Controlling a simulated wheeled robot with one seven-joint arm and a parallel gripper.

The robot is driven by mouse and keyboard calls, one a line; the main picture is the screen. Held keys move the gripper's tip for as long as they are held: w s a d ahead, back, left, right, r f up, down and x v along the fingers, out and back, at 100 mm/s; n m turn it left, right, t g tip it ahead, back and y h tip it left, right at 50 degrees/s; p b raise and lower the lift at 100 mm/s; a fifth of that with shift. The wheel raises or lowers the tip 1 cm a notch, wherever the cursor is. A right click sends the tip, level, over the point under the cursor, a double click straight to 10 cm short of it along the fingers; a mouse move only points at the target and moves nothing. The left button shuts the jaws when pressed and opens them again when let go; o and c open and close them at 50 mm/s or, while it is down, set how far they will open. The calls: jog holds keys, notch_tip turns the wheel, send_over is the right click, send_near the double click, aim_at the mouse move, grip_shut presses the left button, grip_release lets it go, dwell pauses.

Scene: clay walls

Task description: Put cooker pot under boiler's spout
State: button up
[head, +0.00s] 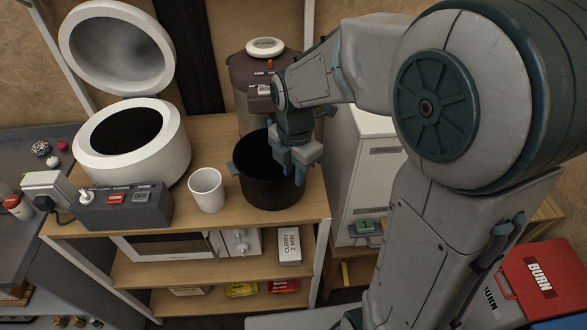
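The dark cooker pot (262,192) stands upright on the wooden shelf top, near its front right edge. Its left handle shows; the right one is hidden by my gripper. My gripper (294,170) points down at the pot's right rim, with its blue-tipped fingers overlapping the rim. I cannot tell whether they are closed on it.
A white cup (207,190) stands close to the pot's left. A power strip (125,207) lies at the shelf's front left. A white cabinet (364,165) stands right of the shelf, and a red box (545,285) is at the lower right. Free shelf top is narrow.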

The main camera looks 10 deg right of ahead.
notch_tip(320, 180, up, 12)
jog(key=s+d+f+m+t, duration=0.1)
jog(key=s+d+f+m, duration=0.2)
jog(key=m, duration=0.9)
jog(key=s+d+f+m+t, duration=0.1)
jog(key=s+d+f+m, duration=0.2)
jog(key=s+m, duration=0.6)
jog(key=shift+s+d+m+t, duration=0.2)
jog(key=shift+d+m+t, duration=0.2)
jog(key=shift+d+m, duration=1.4)
jog(key=shift+a+f+m, duration=0.1)
jog(key=shift+a+m, duration=0.2)
jog(key=shift+a, duration=0.2)
